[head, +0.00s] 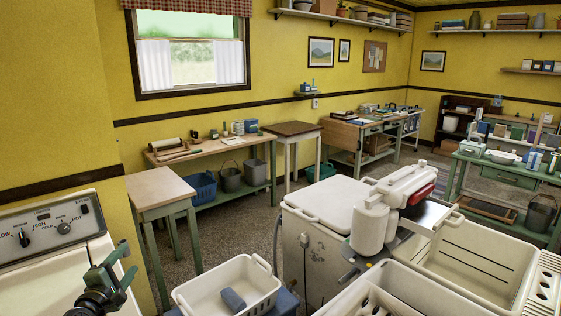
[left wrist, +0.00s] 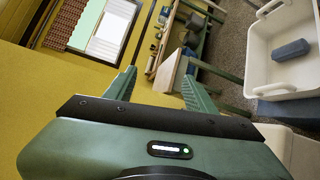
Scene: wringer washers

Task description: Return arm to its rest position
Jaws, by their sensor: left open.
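My left gripper (head: 112,262) is at the lower left of the head view, in front of the white machine with dials (head: 50,235). In the left wrist view its two green fingers (left wrist: 158,80) are spread apart with nothing between them. My right gripper is in neither view.
A white basket (head: 205,290) holding a blue cloth (head: 233,299) stands right of my left gripper; both also show in the left wrist view. The wringer washer (head: 310,250) and cream tubs (head: 480,255) fill the lower right. A small wooden-topped table (head: 158,188) stands beyond the gripper.

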